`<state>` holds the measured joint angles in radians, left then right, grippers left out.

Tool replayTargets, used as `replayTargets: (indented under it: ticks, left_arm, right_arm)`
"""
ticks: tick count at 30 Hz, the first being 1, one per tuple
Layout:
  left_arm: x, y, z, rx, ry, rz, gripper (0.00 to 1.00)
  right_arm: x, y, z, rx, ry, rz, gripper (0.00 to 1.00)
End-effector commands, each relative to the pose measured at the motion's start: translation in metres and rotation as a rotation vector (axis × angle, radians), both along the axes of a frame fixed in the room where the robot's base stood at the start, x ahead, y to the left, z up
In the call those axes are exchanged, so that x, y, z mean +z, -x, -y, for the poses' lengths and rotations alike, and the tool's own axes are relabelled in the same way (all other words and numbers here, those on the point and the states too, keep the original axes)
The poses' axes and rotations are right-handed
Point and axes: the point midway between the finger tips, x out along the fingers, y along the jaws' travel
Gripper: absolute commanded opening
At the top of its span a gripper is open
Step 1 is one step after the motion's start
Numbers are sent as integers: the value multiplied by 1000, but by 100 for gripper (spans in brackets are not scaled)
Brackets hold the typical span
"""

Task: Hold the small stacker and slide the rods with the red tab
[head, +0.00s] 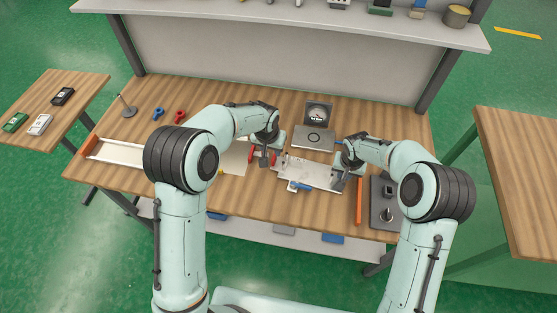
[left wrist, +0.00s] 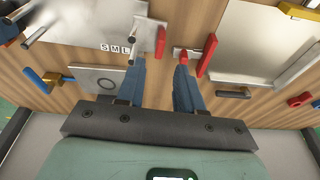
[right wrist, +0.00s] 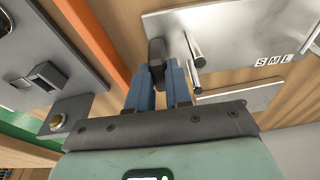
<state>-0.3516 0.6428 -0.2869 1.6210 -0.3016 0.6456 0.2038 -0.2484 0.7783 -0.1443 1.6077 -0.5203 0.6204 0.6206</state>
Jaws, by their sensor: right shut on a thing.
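The small stacker is a pale metal plate (head: 317,177) marked S M L, in the middle of the bench; its plate also shows in the right wrist view (right wrist: 235,28) and left wrist view (left wrist: 105,18). My right gripper (head: 338,182) is shut on a dark upright grip (right wrist: 156,54) at the plate's right end. Short metal rods (right wrist: 195,50) stand beside that grip. My left gripper (left wrist: 158,72) is open, near the plate's left end. Red tabs (left wrist: 207,55) (left wrist: 160,40) lie just beyond its fingertips, one with a short rod. Whether the fingers touch them is unclear.
A larger pale plate (left wrist: 255,40) lies left of the stacker. A scale with a dial (head: 318,113) stands behind it. An orange bar (head: 359,201) and a dark fixture (head: 385,215) lie to the right. A white tray (head: 118,151) is at the far left.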

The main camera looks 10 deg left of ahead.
Motion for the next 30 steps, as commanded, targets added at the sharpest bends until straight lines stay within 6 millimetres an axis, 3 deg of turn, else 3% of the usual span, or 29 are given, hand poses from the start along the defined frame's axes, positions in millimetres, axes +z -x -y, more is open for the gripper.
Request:
replayTargets:
  ticks: [18, 30]
  left_arm:
    - [-73, -17, 2, -2, -1, -2, 36]
    - [-86, -21, 2, -2, 0, 0, 36]
  right_arm:
    - [1, 0, 0, 0, 0, 1, 0]
    - [1, 0, 0, 0, 0, 1, 0]
